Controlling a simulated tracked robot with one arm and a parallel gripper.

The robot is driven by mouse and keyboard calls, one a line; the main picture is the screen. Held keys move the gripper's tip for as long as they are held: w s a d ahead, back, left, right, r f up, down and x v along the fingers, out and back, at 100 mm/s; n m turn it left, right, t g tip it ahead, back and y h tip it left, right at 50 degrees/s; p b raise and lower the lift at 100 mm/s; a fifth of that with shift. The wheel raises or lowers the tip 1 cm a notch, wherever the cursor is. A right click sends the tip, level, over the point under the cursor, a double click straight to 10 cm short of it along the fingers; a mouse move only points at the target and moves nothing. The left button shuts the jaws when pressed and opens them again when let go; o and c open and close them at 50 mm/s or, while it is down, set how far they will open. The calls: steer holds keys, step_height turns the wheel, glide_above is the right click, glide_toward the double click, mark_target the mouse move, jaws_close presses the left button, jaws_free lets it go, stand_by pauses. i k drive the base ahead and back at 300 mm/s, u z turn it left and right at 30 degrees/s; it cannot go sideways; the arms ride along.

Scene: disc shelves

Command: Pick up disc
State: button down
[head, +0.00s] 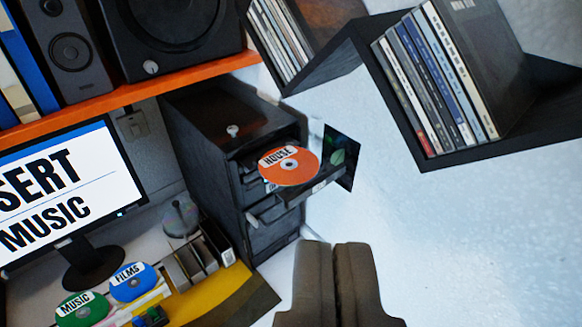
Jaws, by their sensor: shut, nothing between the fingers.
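An orange disc (290,165) labelled "HOUSE" lies at the open top drawer of a black cabinet (205,135). A blue disc (134,282) labelled "FILMS" and a green disc (82,309) labelled "MUSIC" lie at the lower left on the desk. My gripper (335,248) is shut and empty at the bottom centre. It appears below and to the right of the orange disc, apart from it. The task does not say which disc is meant.
A monitor (60,195) reads "SERT MUSIC". An orange shelf (150,88) holds speakers. Black wall shelves (480,155) with cases hang at the upper right.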

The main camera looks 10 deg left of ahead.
mark_target(289, 166)
steer(key=u, duration=0.05)
steer(key=k, duration=1)
steer(key=u, duration=0.95)
steer(key=i, duration=0.3)
